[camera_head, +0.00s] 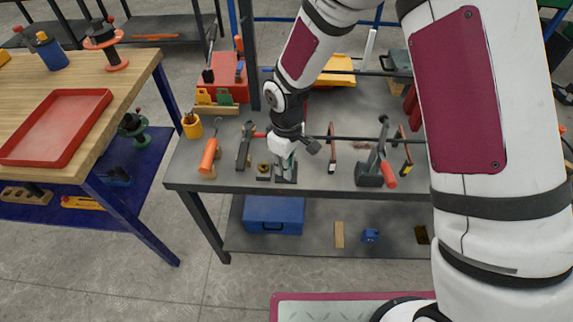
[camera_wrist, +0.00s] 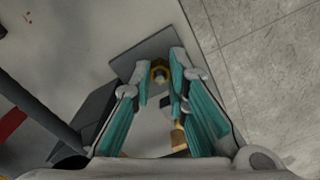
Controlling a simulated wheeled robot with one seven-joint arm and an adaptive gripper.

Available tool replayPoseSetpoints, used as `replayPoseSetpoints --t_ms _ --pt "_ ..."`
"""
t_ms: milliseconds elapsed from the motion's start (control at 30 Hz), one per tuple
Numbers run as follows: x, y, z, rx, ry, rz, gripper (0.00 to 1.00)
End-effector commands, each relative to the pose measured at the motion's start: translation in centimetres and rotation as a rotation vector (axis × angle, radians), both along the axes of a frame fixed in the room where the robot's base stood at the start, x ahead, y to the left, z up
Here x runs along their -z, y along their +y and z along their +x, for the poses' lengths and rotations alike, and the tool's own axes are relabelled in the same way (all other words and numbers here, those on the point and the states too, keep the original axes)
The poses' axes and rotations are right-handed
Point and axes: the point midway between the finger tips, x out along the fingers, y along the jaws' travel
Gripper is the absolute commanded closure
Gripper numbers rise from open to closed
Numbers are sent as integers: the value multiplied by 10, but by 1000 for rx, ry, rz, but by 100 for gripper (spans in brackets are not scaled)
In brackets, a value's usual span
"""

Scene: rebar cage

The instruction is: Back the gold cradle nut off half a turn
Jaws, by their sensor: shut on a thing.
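The gold cradle nut (camera_wrist: 160,74) sits between my teal fingertips in the wrist view, over a dark grey plate (camera_wrist: 128,66) that looks like the cradle base. My gripper (camera_wrist: 161,66) is shut on this nut. In the head view my gripper (camera_head: 286,163) points down at the small dark cradle (camera_head: 287,178) near the front edge of the bench. It hides the held nut there. A second gold piece (camera_wrist: 178,138) shows lower in the wrist view, beside the right finger; I cannot tell what it is.
On the grey bench (camera_head: 230,184), a small brass ring-shaped piece (camera_head: 263,168) and an orange-handled tool (camera_head: 209,156) lie left of my gripper. A dark rod (camera_head: 350,138) runs to the right. A clamp-like stand (camera_head: 370,172) and red-ended tools stand right of it.

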Motion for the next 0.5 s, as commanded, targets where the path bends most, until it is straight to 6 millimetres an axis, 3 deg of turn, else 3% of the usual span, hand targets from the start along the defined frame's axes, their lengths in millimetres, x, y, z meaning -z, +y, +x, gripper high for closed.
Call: replayPoseSetpoints --t_ms 300,333,400,500 --pt "0 0 1 -1 -3 1 100" --pt "0 0 1 -1 -3 1 83" --pt "0 0 1 0 -3 1 67" --pt "0 0 1 0 -1 0 65"
